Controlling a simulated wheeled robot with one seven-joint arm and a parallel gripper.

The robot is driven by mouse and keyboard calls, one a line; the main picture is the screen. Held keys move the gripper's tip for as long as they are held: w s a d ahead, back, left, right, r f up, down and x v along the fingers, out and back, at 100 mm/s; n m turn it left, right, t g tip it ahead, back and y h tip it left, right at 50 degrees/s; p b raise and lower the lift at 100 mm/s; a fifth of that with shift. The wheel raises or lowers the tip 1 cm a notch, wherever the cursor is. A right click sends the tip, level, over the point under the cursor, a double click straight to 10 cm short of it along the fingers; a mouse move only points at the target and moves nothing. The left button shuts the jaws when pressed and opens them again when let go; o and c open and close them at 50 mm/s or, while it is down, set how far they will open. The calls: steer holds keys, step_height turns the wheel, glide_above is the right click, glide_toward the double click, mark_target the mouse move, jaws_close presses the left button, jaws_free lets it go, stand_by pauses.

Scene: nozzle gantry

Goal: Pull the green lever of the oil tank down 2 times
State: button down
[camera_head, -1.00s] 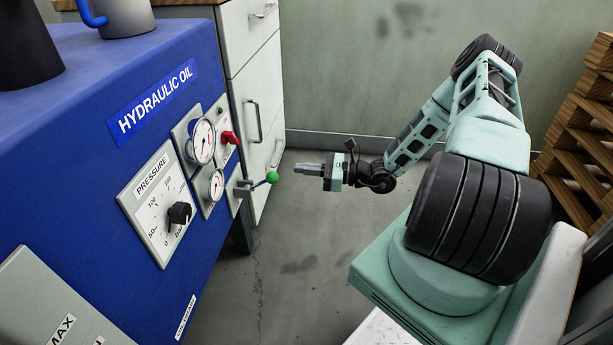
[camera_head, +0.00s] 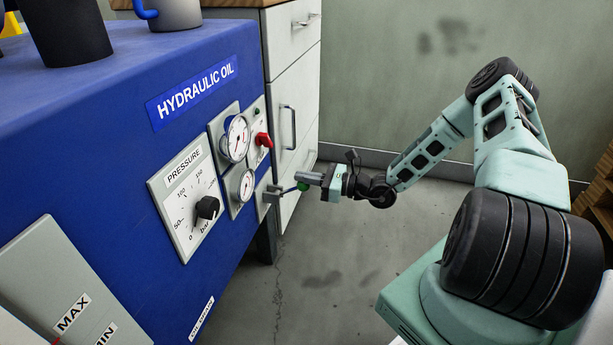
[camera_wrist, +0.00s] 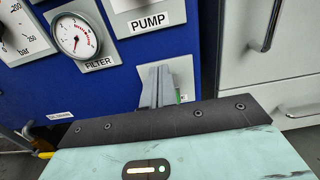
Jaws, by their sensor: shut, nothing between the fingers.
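The blue oil tank (camera_head: 130,110), labelled HYDRAULIC OIL, fills the left of the head view. Its green-knobbed lever (camera_head: 303,186) sticks out from a grey plate low on the right end of the tank's panel. My gripper (camera_head: 303,177) is shut and empty. In the head view its fingertips overlap the top of the green knob; I cannot tell whether they touch it. In the wrist view the shut fingers (camera_wrist: 159,86) point at the grey plate, and only a sliver of green (camera_wrist: 179,97) shows beside them. The rest of the lever is hidden there.
A white drawer cabinet (camera_head: 292,85) stands behind the tank. Wooden pallets (camera_head: 603,195) are at the right. The floor between is clear.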

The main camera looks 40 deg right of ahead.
steer(key=shift+f+b, duration=2)
steer(key=shift+f, duration=2.95)
steer(key=p+v, duration=0.3)
steer(key=v, duration=0.7)
steer(key=shift+s+d, duration=0.3)
steer(key=shift+r, duration=0.1)
